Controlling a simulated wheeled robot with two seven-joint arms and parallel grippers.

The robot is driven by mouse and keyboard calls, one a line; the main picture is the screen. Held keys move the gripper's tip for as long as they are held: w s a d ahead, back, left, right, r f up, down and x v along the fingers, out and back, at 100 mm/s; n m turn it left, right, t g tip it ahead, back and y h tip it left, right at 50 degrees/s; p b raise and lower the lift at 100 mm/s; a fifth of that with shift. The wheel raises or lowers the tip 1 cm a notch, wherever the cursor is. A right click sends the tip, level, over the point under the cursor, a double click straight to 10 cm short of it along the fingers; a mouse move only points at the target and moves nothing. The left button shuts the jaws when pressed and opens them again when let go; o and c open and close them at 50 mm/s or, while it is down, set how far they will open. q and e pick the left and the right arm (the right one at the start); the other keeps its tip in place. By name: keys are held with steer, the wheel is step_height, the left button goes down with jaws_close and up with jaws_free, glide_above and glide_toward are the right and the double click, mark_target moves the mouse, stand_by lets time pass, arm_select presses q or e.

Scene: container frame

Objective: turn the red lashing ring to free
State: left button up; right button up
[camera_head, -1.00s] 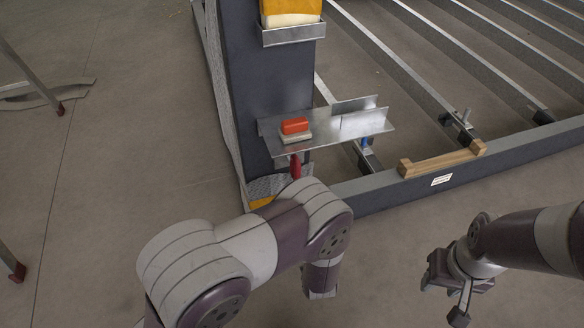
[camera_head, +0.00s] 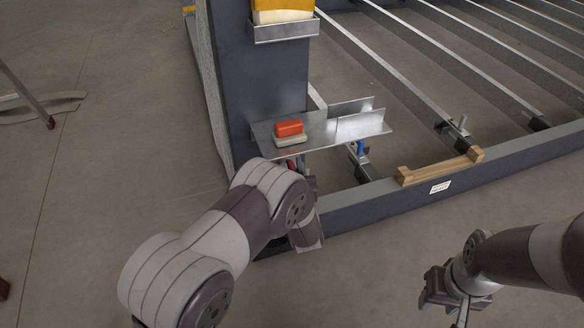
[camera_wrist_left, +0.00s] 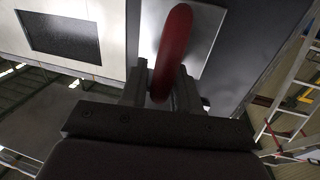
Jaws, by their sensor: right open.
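The red lashing ring (camera_wrist_left: 172,50) rises between the two fingers of my left gripper (camera_wrist_left: 160,92) in the left wrist view. A finger stands on each side of its lower part; I cannot tell whether they press on it. In the head view only a bit of red (camera_head: 291,165) shows under the metal shelf, and my left arm hides most of the ring and gripper. My right gripper (camera_head: 446,298) is open and empty at the lower right, over the floor and apart from the frame.
The metal shelf (camera_head: 345,128) juts from the dark post (camera_head: 258,85) just above my left gripper, with an orange and white block (camera_head: 289,131) on it. A wooden bar (camera_head: 440,168) lies on the frame's front beam (camera_head: 400,190). The floor in front is clear.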

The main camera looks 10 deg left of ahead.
arm_select(q)
jaws_close()
steer(key=shift+d+r+m+p, duration=0.1)
steer(key=shift+d+m+p, duration=0.05)
steer(key=shift+m+p, duration=0.7)
steer(key=shift+w+d+f+m+g+y+p, duration=0.25)
steer(key=shift+f+m+g+p, duration=0.35)
steer(key=shift+m+p, duration=1.35)
steer(key=shift+w+d+f+m+g+y+p, duration=0.1)
steer(key=shift+d+f+m+g+y+p, duration=0.4)
steer(key=shift+m+p, duration=1.5)
steer(key=shift+w+d+f+m+g+y+p, duration=0.15)
steer(key=shift+f+m+g+p, duration=0.65)
steer(key=shift+m, duration=2.2)
